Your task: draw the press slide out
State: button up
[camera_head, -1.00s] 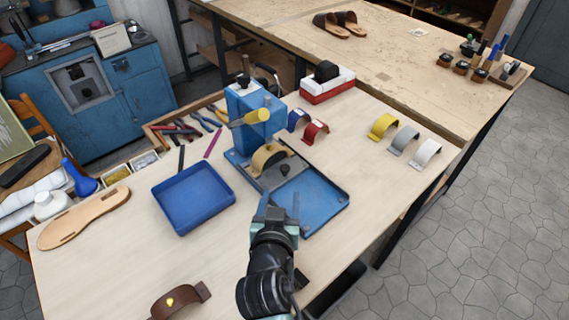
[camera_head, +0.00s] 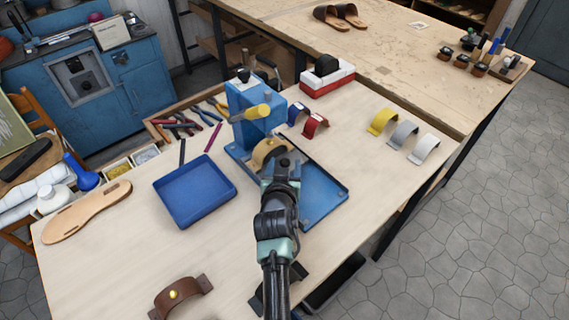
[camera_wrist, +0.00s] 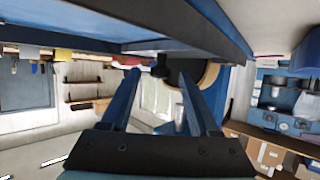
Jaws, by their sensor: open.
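The blue press (camera_head: 250,105) stands on the near table, with a yellow-ended lever on its right. Its blue base tray (camera_head: 325,195) spreads in front. A tan strap (camera_head: 264,152) sits arched on the press slide, which my gripper now largely hides in the head view. My gripper (camera_head: 284,160) is at the front of the slide, over the tray. In the wrist view its two blue fingers (camera_wrist: 159,76) are apart, with a dark knob (camera_wrist: 160,68) showing between and beyond their tips. The tan strap (camera_wrist: 209,74) shows just right of it. I cannot tell whether the fingers touch the knob.
An empty blue tray (camera_head: 196,190) lies left of the press. A brown strap (camera_head: 181,296) lies at the near edge. Red (camera_head: 316,125), blue, yellow (camera_head: 383,120), grey and white straps stand to the right. A tan sole (camera_head: 85,212) lies far left.

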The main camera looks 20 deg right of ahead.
jog(key=shift+w, duration=0.15)
grip_shut()
dwell(0.4)
dwell(1.0)
